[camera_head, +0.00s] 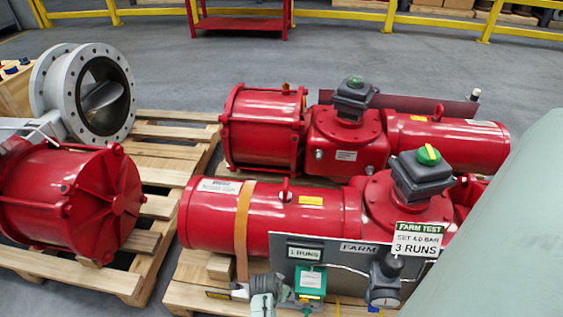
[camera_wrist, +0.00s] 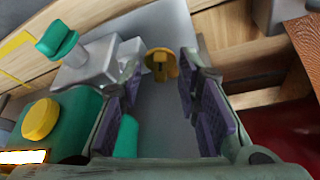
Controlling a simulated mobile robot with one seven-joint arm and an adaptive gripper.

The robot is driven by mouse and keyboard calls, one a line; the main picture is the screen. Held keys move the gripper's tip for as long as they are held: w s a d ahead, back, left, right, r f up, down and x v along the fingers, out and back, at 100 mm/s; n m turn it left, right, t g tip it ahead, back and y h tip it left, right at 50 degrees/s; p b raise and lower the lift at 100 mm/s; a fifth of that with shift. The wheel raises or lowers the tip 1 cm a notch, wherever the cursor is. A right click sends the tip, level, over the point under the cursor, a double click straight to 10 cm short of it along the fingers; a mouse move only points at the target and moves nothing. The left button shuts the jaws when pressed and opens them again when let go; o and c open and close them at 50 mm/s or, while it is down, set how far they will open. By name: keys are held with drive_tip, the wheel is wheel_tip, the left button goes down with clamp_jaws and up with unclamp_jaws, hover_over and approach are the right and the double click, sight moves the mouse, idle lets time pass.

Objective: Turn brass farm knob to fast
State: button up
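The brass knob (camera_wrist: 160,65) shows in the wrist view, upper middle, on a grey surface. It lies ahead of my gripper (camera_wrist: 160,110), between the lines of its two fingers. The fingers, with purple ribbed pads, are apart with nothing between them; the knob looks beyond the tips, and I cannot tell whether they touch it. In the head view my gripper (camera_head: 266,290) is at the bottom, in front of the grey panel (camera_head: 340,265) marked FARM. I cannot make out the knob or any fast marking there.
A green box (camera_head: 310,283) is beside my gripper; the wrist view shows its yellow button (camera_wrist: 40,119) and a teal-handled metal fitting (camera_wrist: 95,65). A round gauge or regulator (camera_head: 384,278) and a FARM TEST sign (camera_head: 418,240) are right. Red actuators (camera_head: 270,215) stand behind.

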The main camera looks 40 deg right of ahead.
drive_tip(key=shift+f, duration=0.1)
drive_tip(key=shift+c, duration=0.2)
clamp_jaws()
idle(0.4)
